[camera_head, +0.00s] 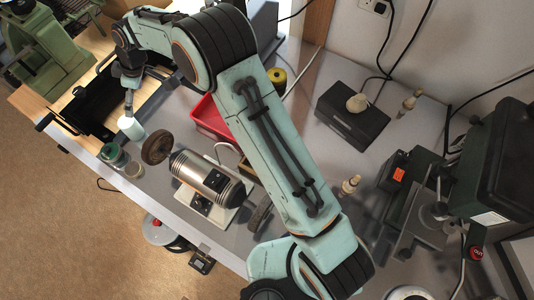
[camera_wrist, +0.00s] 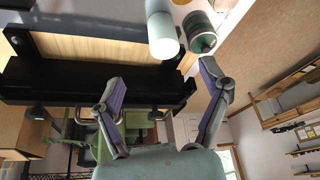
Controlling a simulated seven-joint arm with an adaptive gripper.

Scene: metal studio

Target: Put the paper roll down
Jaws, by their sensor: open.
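The paper roll (camera_head: 131,128) is a plain white cylinder near the left edge of the grey workbench, looking slightly tilted in the head view. In the wrist view the paper roll (camera_wrist: 162,36) shows at the top, just beyond the fingertips and roughly in line with the gap between them. My gripper (camera_head: 129,106) is close above the roll. In the wrist view my gripper (camera_wrist: 168,75) has its two fingers wide apart, with nothing between them. I cannot tell whether the roll's far end rests on the bench.
A green-lidded jar (camera_head: 113,154) and a small round container (camera_head: 134,170) stand beside the roll. A grinding wheel (camera_head: 157,147) and motor (camera_head: 207,180) lie close to its right. A black vise-like bar (camera_head: 88,108) is at left. A red bin (camera_head: 212,118) sits behind.

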